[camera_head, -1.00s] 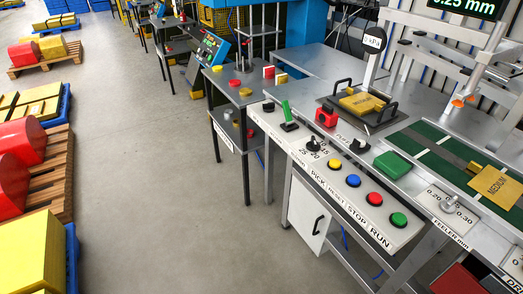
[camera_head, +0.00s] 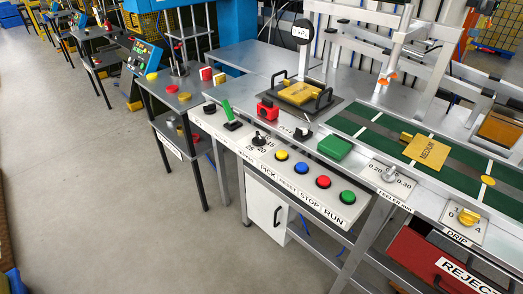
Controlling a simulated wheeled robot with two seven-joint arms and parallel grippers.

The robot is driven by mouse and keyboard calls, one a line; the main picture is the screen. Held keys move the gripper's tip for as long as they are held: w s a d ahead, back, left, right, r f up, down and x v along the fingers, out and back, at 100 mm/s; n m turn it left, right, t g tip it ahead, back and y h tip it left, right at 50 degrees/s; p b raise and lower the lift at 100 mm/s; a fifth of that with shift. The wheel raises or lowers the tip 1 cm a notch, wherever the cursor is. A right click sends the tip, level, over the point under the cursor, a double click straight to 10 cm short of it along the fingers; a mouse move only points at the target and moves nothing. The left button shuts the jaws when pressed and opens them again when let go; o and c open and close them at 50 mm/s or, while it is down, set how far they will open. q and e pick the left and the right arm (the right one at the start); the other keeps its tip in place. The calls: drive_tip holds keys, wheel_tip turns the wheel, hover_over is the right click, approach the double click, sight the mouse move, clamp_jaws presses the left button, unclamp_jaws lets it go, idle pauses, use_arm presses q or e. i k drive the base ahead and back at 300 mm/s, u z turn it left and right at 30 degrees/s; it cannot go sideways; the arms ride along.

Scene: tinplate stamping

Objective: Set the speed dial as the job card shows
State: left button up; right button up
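A black dial (camera_head: 258,139) with small numbers around it sits on the sloped control panel (camera_head: 215,128), left of the push buttons. I take it for the speed dial; its label and pointer setting are too small to read. Another black knob (camera_head: 303,131) stands on the ledge just behind. A second yellow plate (camera_head: 300,93) lies in a tray with black handles. I cannot tell which item is the job card. Neither of my grippers is in view.
A feeler dial (camera_head: 390,175) and a yellow drip dial (camera_head: 468,216) sit further right, above a red reject bin (camera_head: 440,265). The floor (camera_head: 130,220) at left is clear.

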sight(258, 141)
drive_tip(key=z, duration=0.5)
drive_tip(key=i, duration=0.5)
drive_tip(key=z, duration=0.3)
